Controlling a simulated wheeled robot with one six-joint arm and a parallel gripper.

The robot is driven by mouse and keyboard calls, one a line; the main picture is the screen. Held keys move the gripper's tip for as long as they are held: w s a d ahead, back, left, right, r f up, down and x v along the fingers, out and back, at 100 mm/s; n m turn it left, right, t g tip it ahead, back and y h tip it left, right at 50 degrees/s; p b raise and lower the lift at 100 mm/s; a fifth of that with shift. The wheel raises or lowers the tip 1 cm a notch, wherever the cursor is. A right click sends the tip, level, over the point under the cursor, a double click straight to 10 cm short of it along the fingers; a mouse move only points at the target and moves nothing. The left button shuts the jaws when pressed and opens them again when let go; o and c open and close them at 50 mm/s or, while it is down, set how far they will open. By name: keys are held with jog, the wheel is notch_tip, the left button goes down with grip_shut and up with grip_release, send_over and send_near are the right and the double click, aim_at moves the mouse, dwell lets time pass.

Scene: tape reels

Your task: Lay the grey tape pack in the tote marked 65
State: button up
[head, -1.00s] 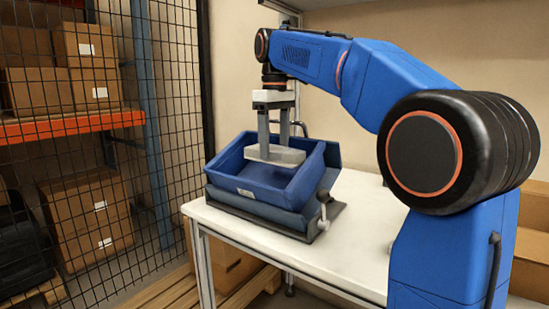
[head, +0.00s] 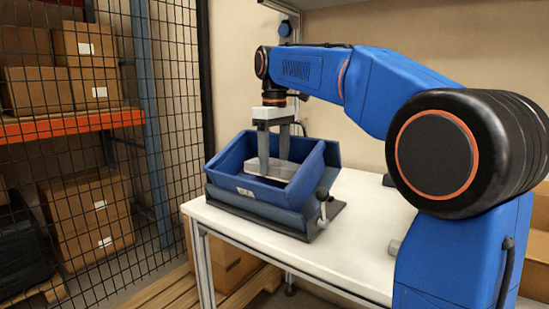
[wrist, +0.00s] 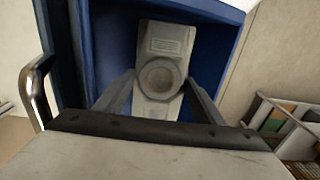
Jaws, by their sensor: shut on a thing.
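The grey tape pack (head: 268,169) is a flat block, down inside the blue tote (head: 307,168) in the head view. In the wrist view the pack (wrist: 160,75) shows a round recess in its face and lies between my fingers. My gripper (head: 274,160) is shut on the pack, with its fingers pointing down into the tote. The tote sits tilted on a dark stand, with a small white label (head: 245,192) on its front; its number is too small to read. Whether the pack touches the tote floor cannot be told.
The table is clear to the right of the stand. A mesh fence (head: 100,150) with shelved cartons behind it stands at left. The tote walls rise close around my fingers.

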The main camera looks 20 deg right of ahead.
aim_at(275, 163)
jog(key=o, duration=0.9)
notch_tip(275, 163, up, 13)
dwell(0.5)
